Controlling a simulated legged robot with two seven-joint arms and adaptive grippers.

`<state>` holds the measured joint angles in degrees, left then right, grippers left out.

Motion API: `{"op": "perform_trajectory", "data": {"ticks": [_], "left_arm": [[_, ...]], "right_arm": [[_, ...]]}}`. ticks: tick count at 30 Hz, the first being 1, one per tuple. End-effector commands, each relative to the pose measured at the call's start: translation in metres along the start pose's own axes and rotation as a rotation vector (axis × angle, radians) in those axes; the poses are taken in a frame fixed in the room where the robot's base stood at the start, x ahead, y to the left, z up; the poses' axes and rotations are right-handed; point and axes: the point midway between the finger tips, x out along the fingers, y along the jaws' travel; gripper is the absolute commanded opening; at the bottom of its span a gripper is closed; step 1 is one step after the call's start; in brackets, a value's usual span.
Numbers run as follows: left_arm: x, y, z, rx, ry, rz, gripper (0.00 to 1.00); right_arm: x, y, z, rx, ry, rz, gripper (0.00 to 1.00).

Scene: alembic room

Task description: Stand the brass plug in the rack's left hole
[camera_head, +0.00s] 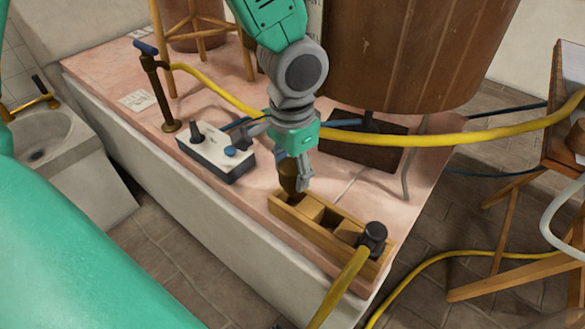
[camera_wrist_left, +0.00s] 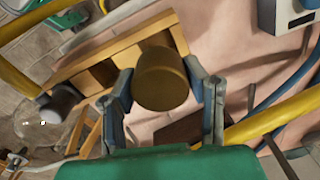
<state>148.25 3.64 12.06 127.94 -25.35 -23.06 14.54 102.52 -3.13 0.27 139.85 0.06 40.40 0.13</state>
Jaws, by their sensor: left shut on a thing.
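The brass plug (camera_head: 287,174) is a dark, round brass piece held between the fingers of my left gripper (camera_head: 296,178). In the left wrist view the plug (camera_wrist_left: 162,80) shows its round end, with a finger on each side. The wooden rack (camera_head: 318,238) is a long, narrow box near the front edge of the pink counter. The plug is at the rack's left end, upright or nearly so. Its lower end is hidden by the rack and fingers, so I cannot tell whether it is inside the left hole. My right gripper is out of view.
A dark fitting (camera_head: 374,238) with a yellow hose (camera_head: 341,285) is at the rack's right end. A white control box (camera_head: 215,150) with knobs stands left of the rack. A brass tap (camera_head: 158,92) and a large wooden vat (camera_head: 415,50) stand behind. Another yellow hose (camera_head: 450,138) crosses above the counter.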

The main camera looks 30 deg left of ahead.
Motion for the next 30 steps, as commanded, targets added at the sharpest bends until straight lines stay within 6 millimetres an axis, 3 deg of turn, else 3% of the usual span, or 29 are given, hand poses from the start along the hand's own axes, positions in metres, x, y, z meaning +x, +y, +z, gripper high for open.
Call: {"op": "perform_trajectory", "data": {"ticks": [30], "left_arm": [[0.013, 0.0, 0.0, 0.0, -0.001, 0.0, 0.08]], "right_arm": [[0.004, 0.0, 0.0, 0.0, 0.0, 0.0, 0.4]]}}
